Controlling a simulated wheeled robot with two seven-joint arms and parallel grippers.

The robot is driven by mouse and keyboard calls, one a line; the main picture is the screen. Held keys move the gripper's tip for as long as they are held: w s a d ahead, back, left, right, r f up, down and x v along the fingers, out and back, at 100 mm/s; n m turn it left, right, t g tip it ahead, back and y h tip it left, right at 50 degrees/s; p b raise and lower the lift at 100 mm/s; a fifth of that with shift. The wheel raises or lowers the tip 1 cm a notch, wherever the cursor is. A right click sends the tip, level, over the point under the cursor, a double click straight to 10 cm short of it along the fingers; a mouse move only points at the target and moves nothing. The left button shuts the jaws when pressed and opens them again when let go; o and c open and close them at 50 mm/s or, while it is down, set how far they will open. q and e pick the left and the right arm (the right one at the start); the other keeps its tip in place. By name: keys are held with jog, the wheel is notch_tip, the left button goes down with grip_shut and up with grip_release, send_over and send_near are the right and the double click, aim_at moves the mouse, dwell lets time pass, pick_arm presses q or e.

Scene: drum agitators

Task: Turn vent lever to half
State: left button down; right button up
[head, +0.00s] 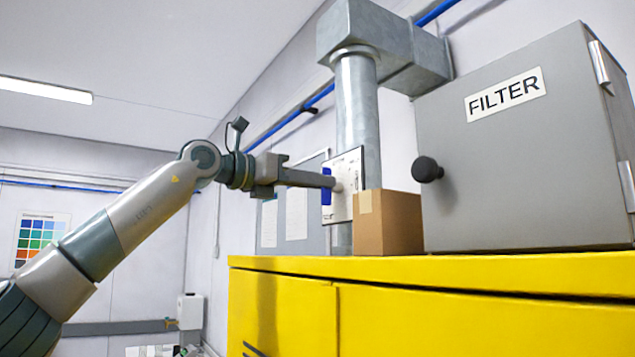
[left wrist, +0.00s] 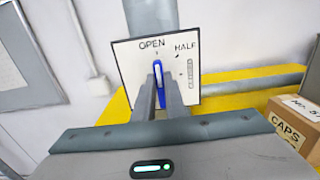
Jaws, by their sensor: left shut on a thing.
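The vent plate (head: 349,172) is a white square on the round grey duct (head: 357,110). The blue lever (left wrist: 158,70) points up at the OPEN mark. It also shows as a blue edge in the head view (head: 326,198). My left gripper (head: 332,181) is shut on the lever, its fingers (left wrist: 161,97) on both sides of it. My right gripper is out of view.
A yellow cabinet (head: 420,272) stands below the duct. On it are a cardboard box (head: 390,228), marked CAPS in the left wrist view (left wrist: 290,128), and a grey FILTER housing (head: 520,170) with a black knob (head: 427,169).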

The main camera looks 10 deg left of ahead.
pick_arm(q)
jog(key=shift+m, duration=0.4)
jog(key=m, duration=0.4)
jog(key=m+p, duration=0.1)
jog(key=m, duration=0.3)
jog(key=shift+s+d, duration=0.15)
jog(key=shift+s, duration=0.05)
dwell(0.4)
jog(key=c, duration=1.8)
grip_release()
jog(key=shift+f, duration=0.1)
